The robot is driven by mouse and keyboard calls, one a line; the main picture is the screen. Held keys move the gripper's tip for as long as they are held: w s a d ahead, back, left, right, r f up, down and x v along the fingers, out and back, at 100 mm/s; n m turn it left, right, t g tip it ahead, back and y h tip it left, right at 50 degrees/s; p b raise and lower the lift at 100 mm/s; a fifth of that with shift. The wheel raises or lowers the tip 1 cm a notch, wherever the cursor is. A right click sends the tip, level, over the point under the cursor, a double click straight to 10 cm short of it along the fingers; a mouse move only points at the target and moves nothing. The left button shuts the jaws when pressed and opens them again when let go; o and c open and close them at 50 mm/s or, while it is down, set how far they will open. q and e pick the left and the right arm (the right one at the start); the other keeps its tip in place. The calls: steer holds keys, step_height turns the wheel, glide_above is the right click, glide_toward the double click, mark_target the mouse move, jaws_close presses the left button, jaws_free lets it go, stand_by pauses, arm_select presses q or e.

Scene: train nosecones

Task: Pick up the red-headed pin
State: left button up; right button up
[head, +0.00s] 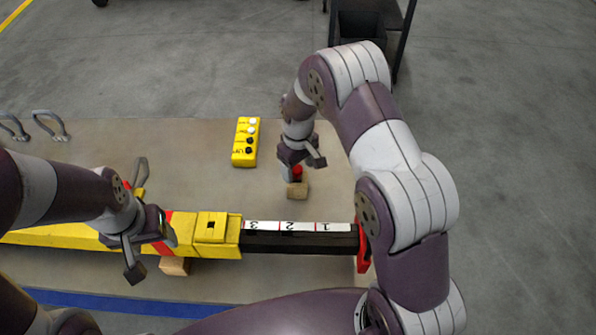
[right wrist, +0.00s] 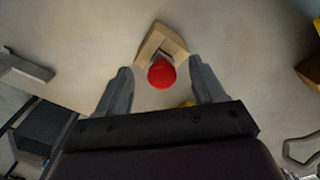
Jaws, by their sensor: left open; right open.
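The red-headed pin (head: 297,171) stands in a small wooden block (head: 297,189) on the table, right of centre in the head view. In the right wrist view the pin's round red head (right wrist: 161,73) lies between the fingertips, with the wooden block (right wrist: 152,42) around its shaft. My right gripper (head: 302,160) is open just above and beside the pin; its fingers (right wrist: 160,77) show apart on both sides of the head, with gaps. My left gripper (head: 148,248) is open over the yellow and red part of the long bar (head: 210,228), at the left.
A yellow box with buttons (head: 245,142) lies left of the pin. The bar's black section with a numbered white strip (head: 298,227) runs in front, ending in a red piece (head: 362,248). Metal shackles (head: 50,125) lie at the far left. Bare table surrounds the block.

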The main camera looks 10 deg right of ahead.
steer(key=shift+a+f, duration=0.25)
steer(key=shift+f, duration=0.5)
steer(key=shift+w+d+f, duration=0.1)
steer(key=c, duration=1.2)
